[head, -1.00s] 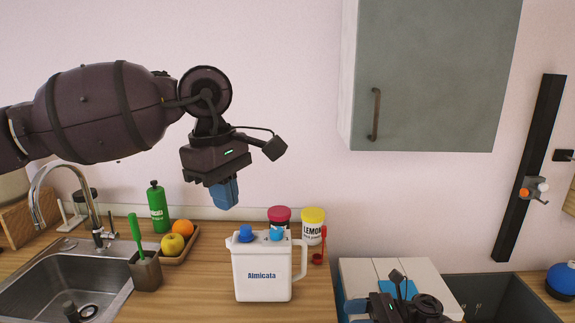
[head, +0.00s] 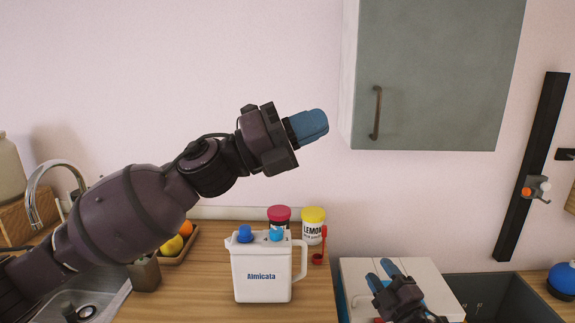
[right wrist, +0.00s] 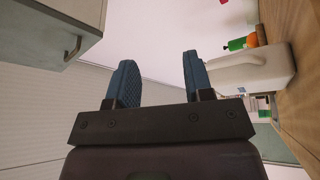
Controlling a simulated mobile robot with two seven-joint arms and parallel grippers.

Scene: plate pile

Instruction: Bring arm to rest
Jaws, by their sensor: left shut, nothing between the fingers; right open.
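My left arm comes in from the left in the head view and reaches up to the right. My left gripper (head: 312,125) has blue fingers shut together, held in the air above the counter and left of the wall cabinet. Nothing shows between its fingers. My right gripper (head: 380,272) is low at the bottom right, in front of the white boxy surface, pointing up and to the left. In the right wrist view its blue fingers (right wrist: 158,80) stand apart with nothing between them.
A white Almicata pitcher (head: 262,288) stands on the wooden counter (head: 190,300), with red-lidded and yellow-lidded jars (head: 313,225) behind it. A grey wall cabinet (head: 440,75) hangs at upper right. A sink (head: 100,295) lies at lower left, partly behind my left arm.

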